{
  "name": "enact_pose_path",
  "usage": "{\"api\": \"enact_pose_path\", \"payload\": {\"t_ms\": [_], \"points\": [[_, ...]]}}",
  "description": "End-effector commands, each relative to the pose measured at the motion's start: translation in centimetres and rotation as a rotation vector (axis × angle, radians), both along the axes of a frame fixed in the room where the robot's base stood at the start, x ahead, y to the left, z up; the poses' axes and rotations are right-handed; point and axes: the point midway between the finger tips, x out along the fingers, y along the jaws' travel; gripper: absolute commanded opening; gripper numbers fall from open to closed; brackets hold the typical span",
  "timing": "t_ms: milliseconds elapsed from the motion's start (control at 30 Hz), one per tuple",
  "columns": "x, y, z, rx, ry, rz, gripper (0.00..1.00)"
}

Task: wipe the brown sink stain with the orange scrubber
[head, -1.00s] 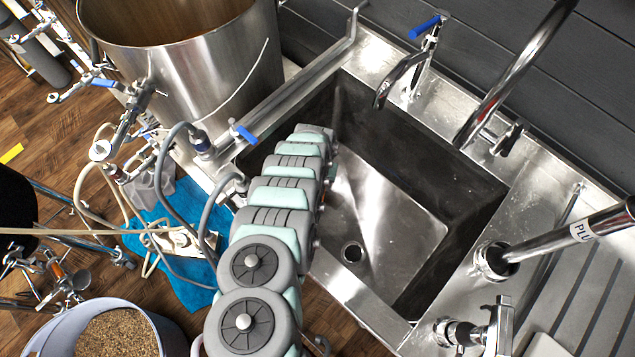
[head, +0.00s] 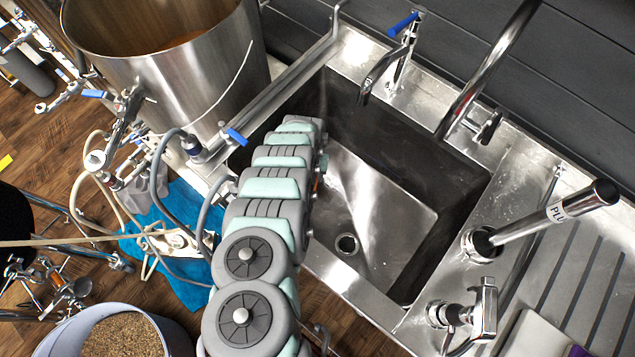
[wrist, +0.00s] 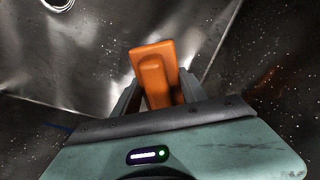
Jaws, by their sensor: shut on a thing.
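The orange scrubber (wrist: 153,75) is a block between my gripper's two grey fingers in the wrist view. My gripper (wrist: 160,92) is shut on it. The gripper is inside the steel sink (head: 385,215), near its left wall, mostly hidden behind my arm in the head view. A small bit of orange shows at the arm's right edge there. A faint reddish-brown patch, likely the stain (wrist: 266,82), lies on the dark sink surface to the right of the scrubber in the wrist view. I cannot tell whether the scrubber touches the sink.
The drain (head: 346,244) is in the sink floor. A blue-handled tap (head: 400,55) and a curved spout (head: 470,90) stand at the back rim. A large steel kettle (head: 170,70) stands at the left.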

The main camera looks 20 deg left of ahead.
Motion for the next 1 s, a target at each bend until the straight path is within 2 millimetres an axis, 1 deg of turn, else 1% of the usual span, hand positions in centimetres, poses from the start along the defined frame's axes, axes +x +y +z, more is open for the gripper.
{"api": "enact_pose_path", "payload": {"t_ms": [133, 400, 533, 1000], "points": [[0.0, 0.4, -0.7, -0.002, 0.001, 0.005, 0.0], [0.2, 0.6, -0.7, 0.0, -0.002, 0.008, 0.0], [0.2, 0.6, -1.2, 0.0, -0.002, 0.008, 0.0], [0.0, 0.9, -5.4, 0.001, 0.001, 0.012, 0.0]]}}
